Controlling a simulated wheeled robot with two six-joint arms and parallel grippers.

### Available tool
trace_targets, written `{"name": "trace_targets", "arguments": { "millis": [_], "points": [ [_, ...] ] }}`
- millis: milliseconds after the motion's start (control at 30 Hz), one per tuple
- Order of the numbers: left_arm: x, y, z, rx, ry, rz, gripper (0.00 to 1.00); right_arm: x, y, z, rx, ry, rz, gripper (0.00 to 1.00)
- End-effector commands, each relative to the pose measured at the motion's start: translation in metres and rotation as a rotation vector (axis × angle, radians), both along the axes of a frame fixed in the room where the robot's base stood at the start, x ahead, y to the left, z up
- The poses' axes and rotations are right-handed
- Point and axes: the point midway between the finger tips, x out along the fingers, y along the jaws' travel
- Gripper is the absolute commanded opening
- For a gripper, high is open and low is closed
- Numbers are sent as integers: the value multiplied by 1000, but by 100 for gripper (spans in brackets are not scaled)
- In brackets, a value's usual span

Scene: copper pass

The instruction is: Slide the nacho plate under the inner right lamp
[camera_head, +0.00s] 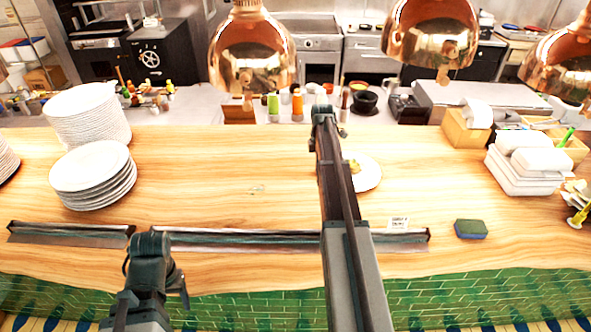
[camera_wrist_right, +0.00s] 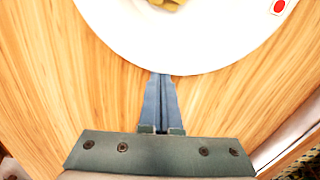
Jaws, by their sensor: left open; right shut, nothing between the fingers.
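The white nacho plate (camera_head: 372,177) lies on the wooden counter, partly hidden behind my right arm. Yellow food shows on it, and its rim fills the top of the right wrist view (camera_wrist_right: 170,50). My right gripper (camera_wrist_right: 161,76) is shut and empty, its tips at the plate's near rim; contact is hard to tell. In the head view the right gripper (camera_head: 325,115) reaches over the counter. The inner right lamp (camera_head: 432,40) is copper and hangs to the right of and beyond the plate. My left gripper (camera_head: 156,272) is open and empty near the front edge.
Plate stacks (camera_head: 93,172) stand at the left. White containers (camera_head: 525,165) and a sponge (camera_head: 471,229) are at the right. A metal rail (camera_head: 235,240) runs along the front. The inner left lamp (camera_head: 252,55) hangs at the back. Wood right of the plate is clear.

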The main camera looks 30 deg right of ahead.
Motion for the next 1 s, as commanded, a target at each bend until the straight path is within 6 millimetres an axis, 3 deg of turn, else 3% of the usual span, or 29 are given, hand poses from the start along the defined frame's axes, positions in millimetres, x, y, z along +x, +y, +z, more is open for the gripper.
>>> {"name": "trace_targets", "arguments": {
  "millis": [100,500,700,1000],
  "points": [
    [0,0,0,0,0,0,63,-15,-37,0,-1,0,-5,0],
    [0,0,0,0,0,0,63,-61,-140,0,-1,0,-3,0],
    [0,0,0,0,0,0,63,-73,-163,0,-1,0,-1,0],
    [0,0,0,0,0,0,63,-74,-165,0,-1,0,0,0]
  ]
}}
